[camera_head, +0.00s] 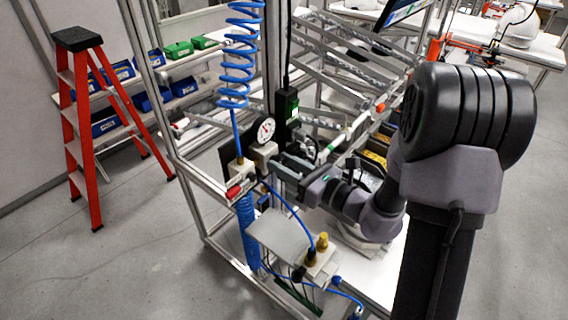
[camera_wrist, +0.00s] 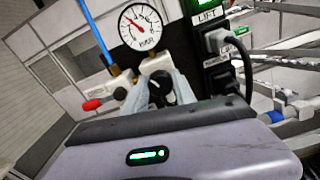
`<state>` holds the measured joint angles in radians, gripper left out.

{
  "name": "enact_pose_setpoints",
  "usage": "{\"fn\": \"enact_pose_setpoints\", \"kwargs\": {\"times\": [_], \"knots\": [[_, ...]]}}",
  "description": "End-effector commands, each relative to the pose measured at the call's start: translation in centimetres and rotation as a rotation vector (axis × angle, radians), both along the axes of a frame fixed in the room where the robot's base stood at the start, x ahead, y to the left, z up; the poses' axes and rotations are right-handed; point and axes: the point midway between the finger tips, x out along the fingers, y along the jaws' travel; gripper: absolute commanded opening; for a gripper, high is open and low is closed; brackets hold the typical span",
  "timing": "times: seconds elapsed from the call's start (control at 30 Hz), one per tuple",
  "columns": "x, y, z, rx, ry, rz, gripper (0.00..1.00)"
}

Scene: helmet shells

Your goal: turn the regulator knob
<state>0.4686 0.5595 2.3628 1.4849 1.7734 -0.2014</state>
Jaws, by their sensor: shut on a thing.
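The black regulator knob (camera_wrist: 159,83) sits below the round white pressure gauge (camera_wrist: 140,27) in the wrist view. My gripper (camera_wrist: 160,90) is shut on the knob, with one pale finger on each side of it. In the head view the gauge (camera_head: 263,131) shows on the frame's panel, and my gripper (camera_head: 280,163) reaches in from the right just below it. The knob is hidden there. The gauge has a red needle and reads BAR.
A red valve handle (camera_wrist: 92,104) is left of the knob, with a blue air hose above. A blue coiled hose (camera_head: 236,55) hangs above. A red stepladder (camera_head: 85,120) stands left.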

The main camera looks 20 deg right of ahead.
Motion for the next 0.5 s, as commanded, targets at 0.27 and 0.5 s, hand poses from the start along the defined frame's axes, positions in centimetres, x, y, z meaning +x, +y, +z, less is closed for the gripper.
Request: {"fn": "enact_pose_setpoints", "kwargs": {"times": [0.27,0.5], "knots": [[0.0,-0.02,0.14,0.067,0.05,0.0,0.0],[0.05,-0.08,0.26,0.222,0.162,0.0,0.0]]}}
